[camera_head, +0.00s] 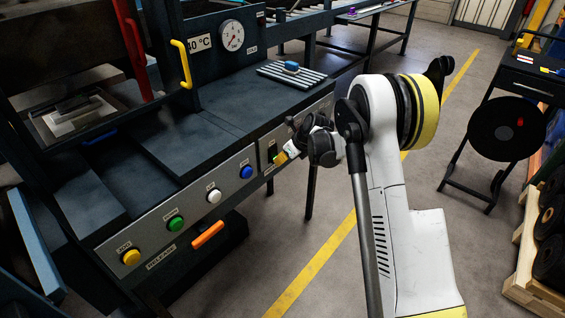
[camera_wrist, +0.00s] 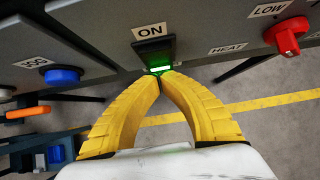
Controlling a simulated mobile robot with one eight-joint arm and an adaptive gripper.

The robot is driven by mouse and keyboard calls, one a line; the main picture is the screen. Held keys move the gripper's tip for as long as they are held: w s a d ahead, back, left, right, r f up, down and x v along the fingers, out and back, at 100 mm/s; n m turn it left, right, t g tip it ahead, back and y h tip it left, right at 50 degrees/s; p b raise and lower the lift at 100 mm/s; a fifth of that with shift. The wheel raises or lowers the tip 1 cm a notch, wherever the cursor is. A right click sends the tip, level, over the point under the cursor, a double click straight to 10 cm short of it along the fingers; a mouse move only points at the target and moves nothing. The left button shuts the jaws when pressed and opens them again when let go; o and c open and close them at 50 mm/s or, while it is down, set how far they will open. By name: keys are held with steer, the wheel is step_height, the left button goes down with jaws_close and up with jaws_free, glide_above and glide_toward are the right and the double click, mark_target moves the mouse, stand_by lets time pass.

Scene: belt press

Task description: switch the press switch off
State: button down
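The press switch (camera_wrist: 155,50) is a dark rocker set in the grey panel, with an "ON" label above it and a lit green lower end. In the head view the switch (camera_head: 271,149) is at the right end of the button panel, partly hidden by my gripper. My gripper (camera_wrist: 160,75) has two yellow fingers with their tips together, empty, right at the switch's lower green end. I cannot tell whether the tips touch it. In the head view my gripper (camera_head: 282,157) is small, and its tips are in front of the panel.
A red knob (camera_wrist: 287,36) sits right of the switch, by "LOW" and "HEAT" labels. A blue button (camera_wrist: 62,75) is left of it. White (camera_head: 214,196), green (camera_head: 175,223) and yellow (camera_head: 131,257) buttons continue along the panel. An orange handle (camera_head: 207,235) is below. The floor beyond is open.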

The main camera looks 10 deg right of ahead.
steer(key=shift+w+a+f, duration=0.3)
steer(key=shift+w+f, duration=0.05)
steer(key=shift+w, duration=0.1)
steer(key=shift+r, duration=0.15)
steer(key=shift+r, duration=0.65)
